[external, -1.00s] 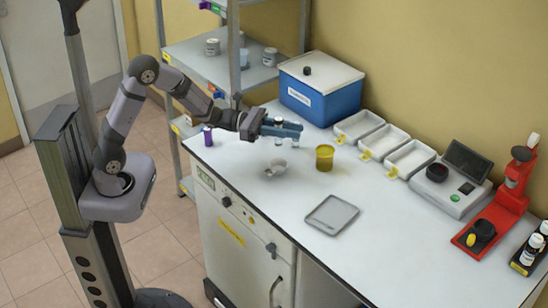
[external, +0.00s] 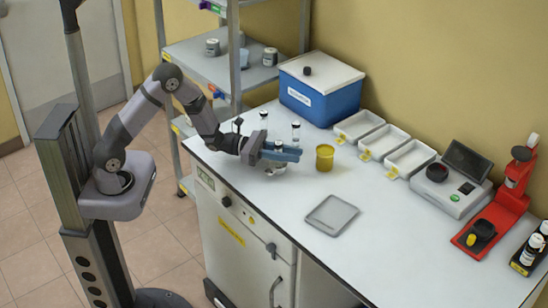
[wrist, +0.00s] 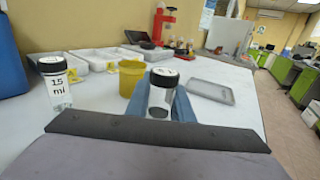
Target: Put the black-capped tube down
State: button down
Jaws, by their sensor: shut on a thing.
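Another black-capped clear tube (wrist: 57,84), labelled 15 ml, stands to the left in the wrist view. In the external view a similar tube (external: 295,132) stands just behind my gripper.
A yellow cup (external: 325,158) stands close to the right of my gripper. A grey tray (external: 332,214) lies in front. A blue box (external: 320,100) and white trays (external: 384,141) line the back. A scale (external: 452,190) and red stand (external: 500,215) are further right.

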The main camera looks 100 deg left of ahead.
jog(key=shift+f, duration=0.25)
jog(key=shift+f, duration=0.15)
jog(key=c, duration=1.6)
grip_release()
jog(key=shift+o, duration=0.2)
jog(key=shift+s+r, duration=0.1)
jog(key=shift+r, duration=0.15)
jog(key=s, duration=0.4)
jog(key=s+a+b, duration=0.1)
jog(key=s, duration=0.2)
jog(key=s+a+b, duration=0.1)
jog(key=s, duration=0.3)
jog(key=shift+s+a, duration=0.15)
jog(key=shift+s, duration=0.15)
